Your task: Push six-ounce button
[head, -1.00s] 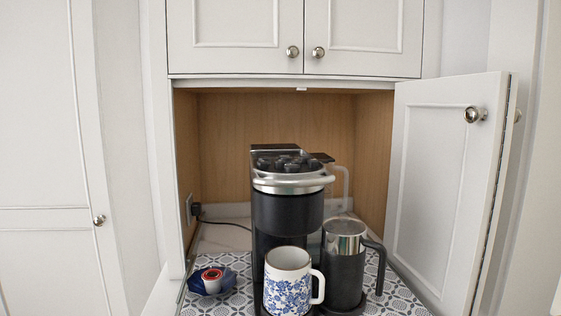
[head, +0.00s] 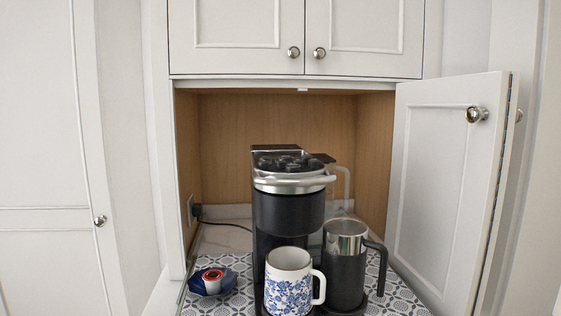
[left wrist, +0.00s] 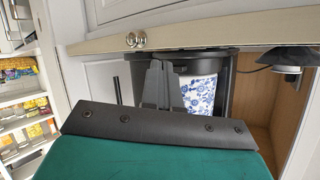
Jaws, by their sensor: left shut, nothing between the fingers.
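The black coffee maker (head: 287,212) with a silver band stands in the open cabinet. Dark raised buttons (head: 283,163) show on its top; their labels are too small to read, so I cannot tell which is the six-ounce one. A white mug with blue flowers (head: 288,283) stands at the front of the machine. In the left wrist view my left gripper (left wrist: 161,88) is shut and empty, its fingers pointing toward the machine and overlapping the view of the mug (left wrist: 198,94). I cannot tell its distance to the buttons. Neither gripper shows in the head view.
A black frother jug (head: 345,265) with a steel top stands right of the machine. A red-topped pod (head: 212,279) sits on a blue dish (head: 197,284) at left. The open cabinet door (head: 440,180) bounds the right side. The upper cabinet (head: 240,40) hangs above.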

